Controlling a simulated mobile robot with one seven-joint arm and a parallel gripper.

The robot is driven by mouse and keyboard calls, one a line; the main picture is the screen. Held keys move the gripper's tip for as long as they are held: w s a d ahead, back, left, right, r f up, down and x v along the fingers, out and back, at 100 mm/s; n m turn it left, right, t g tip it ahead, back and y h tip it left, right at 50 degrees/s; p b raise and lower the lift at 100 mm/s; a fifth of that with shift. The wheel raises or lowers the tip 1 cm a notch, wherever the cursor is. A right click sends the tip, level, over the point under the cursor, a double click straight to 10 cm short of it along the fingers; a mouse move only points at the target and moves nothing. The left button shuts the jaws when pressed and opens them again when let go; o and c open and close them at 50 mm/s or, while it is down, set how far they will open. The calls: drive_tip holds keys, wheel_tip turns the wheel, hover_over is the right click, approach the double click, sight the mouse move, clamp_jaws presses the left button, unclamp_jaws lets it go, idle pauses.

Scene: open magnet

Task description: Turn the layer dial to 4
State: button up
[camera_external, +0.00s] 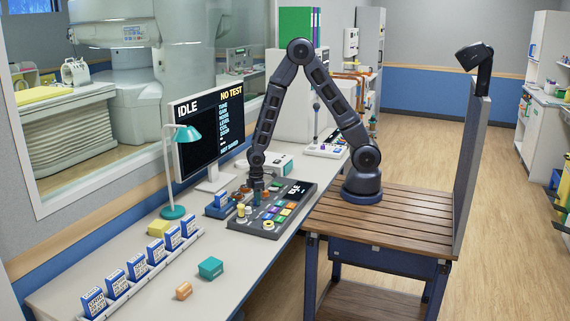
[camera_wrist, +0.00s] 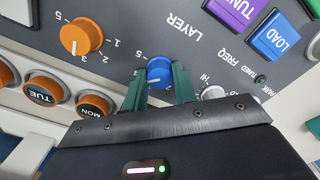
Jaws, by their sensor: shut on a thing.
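The control panel (camera_external: 262,222) lies on the bench. In the wrist view, a blue dial (camera_wrist: 158,72) sits beside the upside-down LAYER label (camera_wrist: 178,31), with a 5 printed at its upper left. Its other numbers are hidden by the fingers or too small to read, and its exact setting cannot be told. My gripper (camera_wrist: 159,82) has one teal finger on each side of the blue dial and is shut on it. In the external view my gripper (camera_external: 257,189) reaches down to the panel's far edge, and the dial is not distinguishable there.
An orange dial (camera_wrist: 82,37) with a printed scale stands left of the blue dial, and a white knob (camera_wrist: 213,93) by FREQ stands close right. TUE (camera_wrist: 43,89) and MON (camera_wrist: 94,104) parts are nearby. The monitor (camera_external: 205,125) reads IDLE, and a teal lamp (camera_external: 180,165) stands beside it.

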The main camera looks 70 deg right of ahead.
idle(0.3)
drive_tip(key=o, duration=1)
drive_tip(key=shift+c, duration=0.2)
wheel_tip(320, 180, up, 11)
drive_tip(key=shift+f, duration=0.1)
